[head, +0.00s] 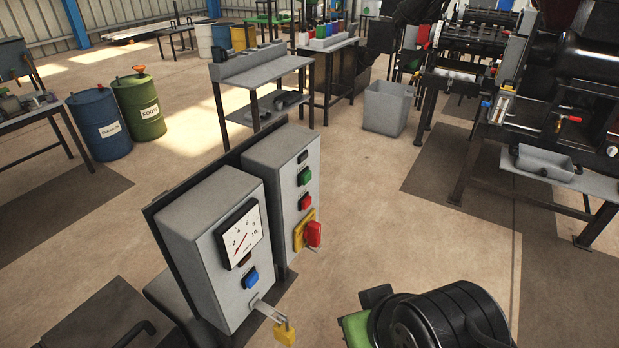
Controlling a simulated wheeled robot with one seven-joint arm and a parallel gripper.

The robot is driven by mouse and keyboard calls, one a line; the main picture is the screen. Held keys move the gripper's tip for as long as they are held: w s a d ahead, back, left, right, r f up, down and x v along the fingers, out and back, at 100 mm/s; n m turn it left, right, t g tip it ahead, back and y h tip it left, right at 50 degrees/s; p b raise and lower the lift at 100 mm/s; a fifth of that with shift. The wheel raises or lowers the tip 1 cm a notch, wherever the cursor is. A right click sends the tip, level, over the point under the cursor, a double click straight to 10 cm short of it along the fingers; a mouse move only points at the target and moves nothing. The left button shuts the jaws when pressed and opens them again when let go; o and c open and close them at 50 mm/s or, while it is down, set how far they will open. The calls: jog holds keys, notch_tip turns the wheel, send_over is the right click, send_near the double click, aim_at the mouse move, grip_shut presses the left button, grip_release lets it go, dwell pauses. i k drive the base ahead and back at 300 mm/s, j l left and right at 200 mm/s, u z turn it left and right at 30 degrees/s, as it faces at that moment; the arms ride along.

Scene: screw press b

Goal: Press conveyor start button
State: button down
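Two grey control boxes stand side by side on a dark panel in the head view. The right box (262,160) carries a small black element at the top, a green button (304,176), a red button (305,202) below it and a red rotary switch (313,234) on a yellow plate. The left box (190,225) carries a dial gauge (240,236), a small dark red element below it and a blue button (251,278). No label readable here tells which button is the conveyor start. My gripper is not in view, and nothing visibly touches the buttons.
A black cylindrical machine part (445,315) with a green part is at the bottom, right of the boxes. A yellow padlock (284,332) hangs from the left box. A grey bin (388,107), workbench (262,70) and machinery stand behind.

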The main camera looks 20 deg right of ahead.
aim_at(306, 178)
jog(key=l+u, duration=0.1)
jog(key=u, duration=0.35)
jog(key=k+u, duration=0.15)
jog(key=u, duration=0.3)
jog(key=k+l+u, duration=0.1)
jog(key=u, duration=0.4)
jog(key=k+u, duration=0.1)
jog(key=u, duration=0.35)
jog(key=k+u, duration=0.1)
jog(key=u, duration=0.35)
